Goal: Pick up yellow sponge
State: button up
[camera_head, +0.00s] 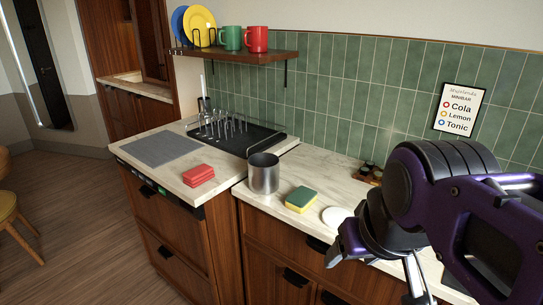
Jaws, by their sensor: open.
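The sponge (301,199) lies flat on the pale marble counter, with a green top and yellow sides. It is to the right of a metal pot and nothing covers it. My gripper (345,246) is at the end of the purple and black arm, to the lower right of the sponge in the picture. It is open and apart from the sponge, with nothing seen in it. Its fingers are partly hidden by my own arm.
The metal pot (263,173) stands just left of the sponge. A white round dish (336,216) lies to its right, near my gripper. Folded red cloths (198,176), a grey mat (160,149) and a black dish rack (245,141) are farther left. A shelf (240,52) hangs above.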

aim_at(301, 199)
jog(key=k, duration=0.4)
jog(key=i+j+u, duration=0.15)
jog(key=i+j, duration=0.35)
jog(key=i+j+u, duration=0.1)
jog(key=i+j, duration=0.3)
jog(key=i, duration=0.2)
jog(key=i+j+u, duration=0.2)
jog(key=j, duration=0.15)
jog(key=i+u, duration=0.1)
jog(key=k+l+z, duration=0.3)
